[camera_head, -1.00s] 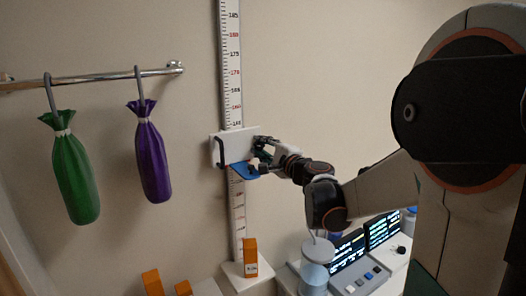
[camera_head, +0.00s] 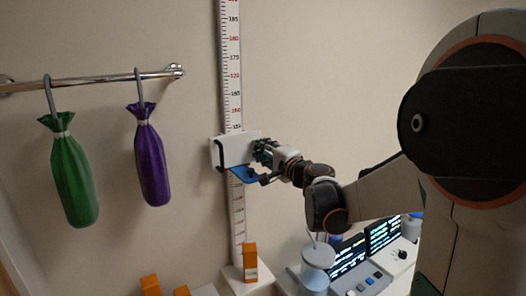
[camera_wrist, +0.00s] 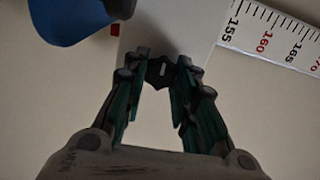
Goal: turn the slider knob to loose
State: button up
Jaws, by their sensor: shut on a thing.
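The white slider (camera_head: 238,148) sits on the vertical ruler (camera_head: 232,80) on the wall, with a blue plate (camera_head: 243,175) under it and a black handle at its left. The slider also shows in the wrist view (camera_wrist: 180,25), with a small red mark (camera_wrist: 115,28) near the blue part. My gripper (camera_head: 262,152) is at the slider's right side. In the wrist view my gripper's two fingers (camera_wrist: 162,88) are closed around the small dark knob (camera_wrist: 161,70), which has a light line on its face. The fingertips partly hide the knob. I cannot read any label by it.
Green (camera_head: 73,175) and purple (camera_head: 151,162) bags hang from a metal rail (camera_head: 100,80) at the left. Orange boxes (camera_head: 250,258) stand below the ruler. A container (camera_head: 317,262) and lit screens (camera_head: 383,234) are at the lower right. The wall around the slider is clear.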

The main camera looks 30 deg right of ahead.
jog(key=o, duration=1.1)
jog(key=shift+c, duration=0.2)
